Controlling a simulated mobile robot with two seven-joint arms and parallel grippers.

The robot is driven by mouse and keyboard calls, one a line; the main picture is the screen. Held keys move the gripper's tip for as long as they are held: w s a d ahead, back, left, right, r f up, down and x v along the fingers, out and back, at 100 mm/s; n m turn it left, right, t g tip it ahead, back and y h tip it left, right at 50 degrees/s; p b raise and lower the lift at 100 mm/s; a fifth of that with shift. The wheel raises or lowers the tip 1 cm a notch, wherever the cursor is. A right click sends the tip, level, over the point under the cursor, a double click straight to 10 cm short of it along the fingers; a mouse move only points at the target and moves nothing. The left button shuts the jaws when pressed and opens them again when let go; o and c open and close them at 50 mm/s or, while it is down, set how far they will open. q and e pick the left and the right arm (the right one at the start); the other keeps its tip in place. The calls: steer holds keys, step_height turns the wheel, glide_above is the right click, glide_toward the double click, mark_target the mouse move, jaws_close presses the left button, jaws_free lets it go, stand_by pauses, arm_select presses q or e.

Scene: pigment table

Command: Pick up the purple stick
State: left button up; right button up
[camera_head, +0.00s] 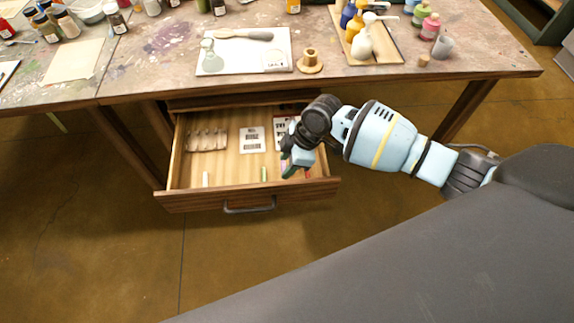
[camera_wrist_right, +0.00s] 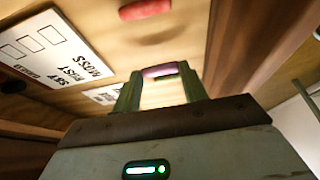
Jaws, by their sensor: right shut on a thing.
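In the right wrist view the purple stick (camera_wrist_right: 160,70) lies across the space between the two fingertips of my right gripper (camera_wrist_right: 160,78). The gripper is shut on it. In the head view my right gripper (camera_head: 289,170) reaches down into the right front part of the open drawer (camera_head: 247,198). There the purple stick is hidden or too small to make out. A red stick (camera_wrist_right: 145,9) lies on the drawer floor beyond the fingers in the wrist view. My left gripper is not in view.
The drawer also holds a white stick (camera_head: 205,179), a green stick (camera_head: 264,174), a label card (camera_head: 252,139) and a row of small items (camera_head: 207,140). The drawer walls stand close around my gripper. The cluttered table top (camera_head: 140,60) is above and behind.

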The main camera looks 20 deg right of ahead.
step_height(320, 180, up, 8)
steer(key=p, duration=0.1)
steer(key=shift+o, duration=0.6)
steer(key=shift+f, duration=0.1)
steer(key=shift+w, duration=0.15)
steer(key=shift+c, duration=0.5)
steer(key=shift+b, duration=0.3)
step_height(320, 180, down, 5)
steer(key=shift+r+b, duration=0.1)
steer(key=shift+b, duration=0.35)
steer(key=shift+f, duration=0.7)
